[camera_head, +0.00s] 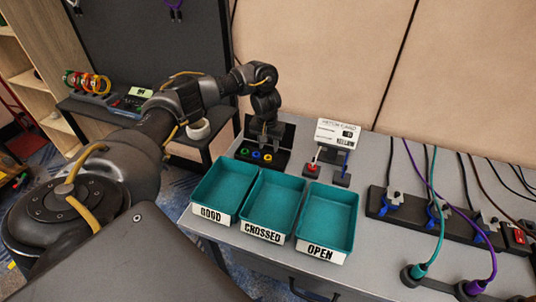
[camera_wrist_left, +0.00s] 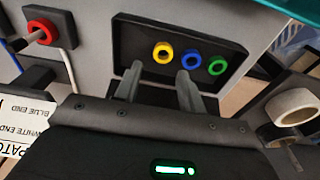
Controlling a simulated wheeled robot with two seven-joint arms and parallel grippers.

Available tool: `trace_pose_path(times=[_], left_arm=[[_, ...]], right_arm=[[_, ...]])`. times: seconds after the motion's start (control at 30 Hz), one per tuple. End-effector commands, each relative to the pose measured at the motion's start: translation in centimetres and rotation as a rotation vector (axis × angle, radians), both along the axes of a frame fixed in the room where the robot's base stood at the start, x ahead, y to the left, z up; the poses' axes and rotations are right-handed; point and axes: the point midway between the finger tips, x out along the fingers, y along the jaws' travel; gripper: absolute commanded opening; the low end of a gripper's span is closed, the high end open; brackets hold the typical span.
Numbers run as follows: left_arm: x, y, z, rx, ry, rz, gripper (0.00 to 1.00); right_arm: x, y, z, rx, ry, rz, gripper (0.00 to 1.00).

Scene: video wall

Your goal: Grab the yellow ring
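The yellow ring (camera_wrist_left: 163,45) sits in a black holder (camera_wrist_left: 128,30), with a blue ring (camera_wrist_left: 191,55) and a green ring (camera_wrist_left: 217,60) beside it. In the head view the yellow ring (camera_head: 267,157) is at the right end of the row, just below my left gripper (camera_head: 264,137). In the left wrist view my left gripper (camera_wrist_left: 158,84) is open and empty. The yellow ring shows beyond and roughly between its two fingertips, apart from them. My right gripper is in neither view.
Teal bins marked GOOD (camera_head: 222,182), CROSSED (camera_head: 265,235) and OPEN (camera_head: 321,251) stand in front of the holder. A small sign (camera_head: 338,131) and a red-tipped fixture (camera_head: 312,170) are to its right. A white tape roll (camera_wrist_left: 296,105) lies nearby. Cables and plugs fill the right side.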

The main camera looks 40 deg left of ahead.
Motion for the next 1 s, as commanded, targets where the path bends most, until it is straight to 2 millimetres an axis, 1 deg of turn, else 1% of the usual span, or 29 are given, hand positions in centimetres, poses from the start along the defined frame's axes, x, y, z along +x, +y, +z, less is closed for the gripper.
trace_pose_path(times=[0.03, 0.27, 0.37, 0.43, 0.67, 0.8, 0.9, 1.0], left_arm=[[0.0, 0.0, -0.5, -0.001, 0.001, 0.002, 0.4], [0.0, 0.2, -0.9, 0.001, 0.0, 0.003, 0.4], [0.0, 0.2, -1.8, 0.0, 0.001, 0.003, 0.4], [-0.1, 0.3, -2.8, -0.001, 0.003, 0.004, 0.4], [0.1, 0.5, -5.6, 0.001, 0.003, 0.002, 0.4], [0.2, 0.6, -5.8, 0.0, -0.001, 0.003, 0.4], [0.2, 0.6, -5.8, 0.0, -0.001, 0.003, 0.4], [0.2, 0.6, -5.8, 0.0, 0.0, 0.003, 0.27]], right_arm=[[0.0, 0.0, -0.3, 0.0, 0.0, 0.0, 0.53], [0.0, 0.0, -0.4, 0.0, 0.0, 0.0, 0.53], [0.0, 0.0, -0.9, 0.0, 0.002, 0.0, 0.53], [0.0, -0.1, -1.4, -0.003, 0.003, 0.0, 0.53], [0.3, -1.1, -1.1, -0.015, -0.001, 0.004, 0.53], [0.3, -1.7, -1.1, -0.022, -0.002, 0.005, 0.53], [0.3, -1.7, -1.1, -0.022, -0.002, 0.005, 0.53], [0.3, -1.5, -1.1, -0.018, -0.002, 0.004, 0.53]])
